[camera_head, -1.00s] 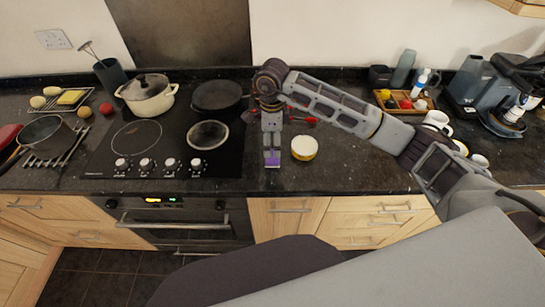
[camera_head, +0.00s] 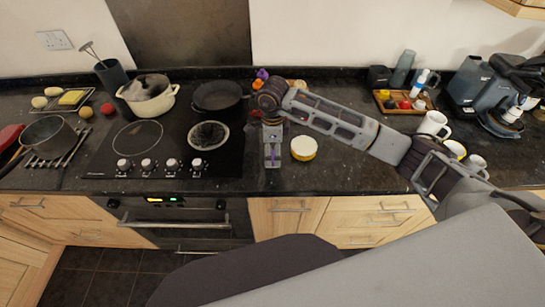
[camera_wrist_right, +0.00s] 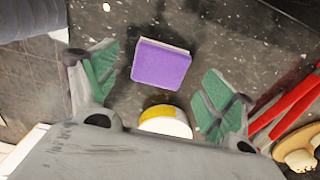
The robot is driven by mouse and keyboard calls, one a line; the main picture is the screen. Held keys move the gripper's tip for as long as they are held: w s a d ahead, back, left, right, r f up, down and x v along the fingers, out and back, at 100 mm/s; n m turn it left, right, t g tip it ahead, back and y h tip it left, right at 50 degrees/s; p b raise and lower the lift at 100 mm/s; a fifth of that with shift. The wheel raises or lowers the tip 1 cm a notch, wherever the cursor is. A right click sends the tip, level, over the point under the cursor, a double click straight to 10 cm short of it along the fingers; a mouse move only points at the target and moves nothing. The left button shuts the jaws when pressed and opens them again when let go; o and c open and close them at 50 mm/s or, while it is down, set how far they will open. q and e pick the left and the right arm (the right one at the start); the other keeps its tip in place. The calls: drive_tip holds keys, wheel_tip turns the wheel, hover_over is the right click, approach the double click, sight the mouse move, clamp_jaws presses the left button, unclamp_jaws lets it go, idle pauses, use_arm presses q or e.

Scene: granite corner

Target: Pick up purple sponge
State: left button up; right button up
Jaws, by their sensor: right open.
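The purple sponge (camera_wrist_right: 160,64) lies on the dark speckled counter. In the right wrist view it sits between the two green-padded fingers of my right gripper (camera_wrist_right: 163,72), with a gap on each side. The right gripper is open. My left gripper is in neither view.
A yellow-and-white round container (camera_head: 303,148) stands close beside the right gripper. Red-handled tools (camera_wrist_right: 285,105) lie nearby. The hob (camera_head: 165,150) with pans is at left. Mugs (camera_head: 434,123) and a wooden tray (camera_head: 404,103) stand at right. Bare counter lies in front of the mugs.

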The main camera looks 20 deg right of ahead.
sight(273, 155)
drive_tip(key=shift+f, duration=1.4)
drive_tip(key=shift+c, duration=0.3)
drive_tip(key=c, duration=0.8)
drive_tip(key=shift+c, duration=0.3)
drive_tip(key=shift+r, duration=0.1)
wheel_tip(273, 155, up, 10)
drive_tip(key=b, duration=0.1)
